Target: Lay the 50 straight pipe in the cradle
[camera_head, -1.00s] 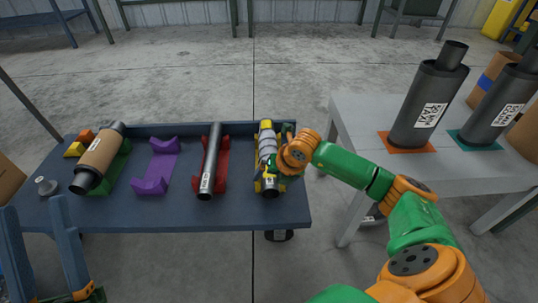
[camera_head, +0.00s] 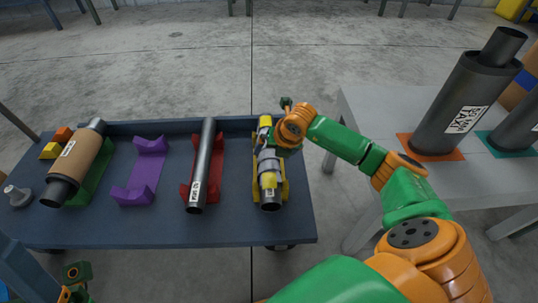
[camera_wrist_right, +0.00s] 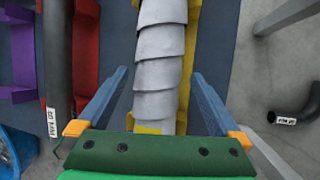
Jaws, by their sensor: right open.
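A dark straight pipe (camera_head: 203,165) with a white label lies lengthwise in the red cradle (camera_head: 186,190) on the blue cart; its label shows at the left of the wrist view (camera_wrist_right: 51,121). A grey ribbed flexible pipe (camera_head: 269,188) with a yellow end lies in the yellow cradle (camera_head: 284,188). My right gripper (camera_head: 272,148) is over this flexible pipe. In the right wrist view its fingers (camera_wrist_right: 160,78) are spread, one on each side of the ribbed pipe; contact cannot be told. My left gripper (camera_head: 22,268) is mostly cut off at the lower left.
An empty purple cradle (camera_head: 145,172) stands on the cart (camera_head: 130,225). A brown muffler (camera_head: 78,160) lies in a green cradle (camera_head: 98,178) at the left. A grey table (camera_head: 385,110) with upright dark mufflers (camera_head: 466,103) stands right. A bent pipe (camera_wrist_right: 292,108) shows in the wrist view.

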